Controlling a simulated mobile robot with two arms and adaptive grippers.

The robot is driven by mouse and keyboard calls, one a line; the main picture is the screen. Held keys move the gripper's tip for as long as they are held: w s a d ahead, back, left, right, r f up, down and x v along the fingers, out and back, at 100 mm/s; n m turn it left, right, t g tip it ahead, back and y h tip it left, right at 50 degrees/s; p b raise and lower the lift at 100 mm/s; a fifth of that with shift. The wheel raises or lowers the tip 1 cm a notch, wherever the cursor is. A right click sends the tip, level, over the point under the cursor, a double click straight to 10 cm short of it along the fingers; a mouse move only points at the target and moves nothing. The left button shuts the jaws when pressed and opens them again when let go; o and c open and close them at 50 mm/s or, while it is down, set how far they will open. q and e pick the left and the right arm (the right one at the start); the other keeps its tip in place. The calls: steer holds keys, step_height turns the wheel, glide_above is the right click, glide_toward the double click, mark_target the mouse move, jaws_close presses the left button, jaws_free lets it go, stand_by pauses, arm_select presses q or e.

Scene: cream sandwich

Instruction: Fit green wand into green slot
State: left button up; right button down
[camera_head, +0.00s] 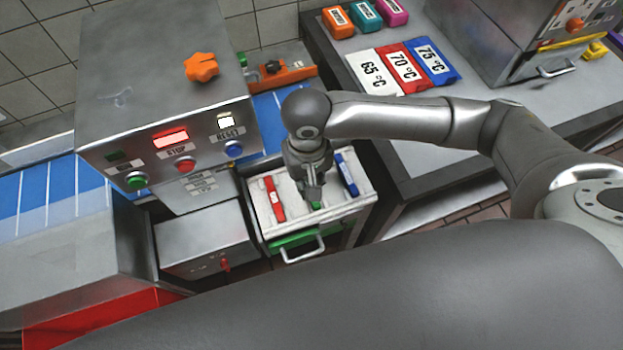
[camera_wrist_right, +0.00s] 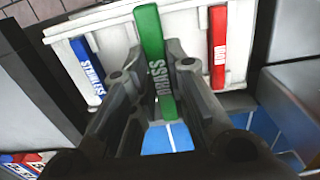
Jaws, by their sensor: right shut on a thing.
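The green wand (camera_wrist_right: 150,35) is between the fingers of my right gripper (camera_head: 314,196), which is shut on it. White lettering reading "BRASS" shows on it in the right wrist view, and a small green end shows below the fingers. In the head view only a bit of the green wand (camera_head: 316,205) shows at the fingertips, over the white tray (camera_head: 296,220) of the open drawer. A red wand (camera_head: 275,198) and a blue wand (camera_head: 346,175) lie in the tray on either side. The green slot is not clearly visible. My left gripper is not in view.
The drawer has a green front and a metal handle (camera_head: 303,251). A steel machine (camera_head: 160,80) with buttons stands to the left. A grey counter (camera_head: 480,130) with temperature cards (camera_head: 403,67) stands to the right, separated from the drawer by a gap.

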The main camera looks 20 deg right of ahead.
steer(key=shift+w+d+f, duration=0.2)
steer(key=shift+w+f, duration=0.2)
steer(key=shift+f, duration=0.1)
steer(key=shift+w+d+f, duration=0.2)
steer(key=shift+w+f, duration=0.15)
steer(key=shift+f, duration=0.15)
steer(key=shift+w+d+f, duration=0.1)
steer(key=shift+w+f, duration=0.1)
steer(key=shift+f, duration=0.05)
steer(key=f, duration=0.2)
steer(key=f+p, duration=0.1)
steer(key=shift+w+d, duration=0.25)
steer(key=shift+w, duration=0.05)
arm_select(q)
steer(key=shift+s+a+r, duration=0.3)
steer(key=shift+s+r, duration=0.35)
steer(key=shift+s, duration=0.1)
arm_select(e)
steer(key=shift+f, duration=0.5)
steer(key=c, duration=1.4)
jaws_free()
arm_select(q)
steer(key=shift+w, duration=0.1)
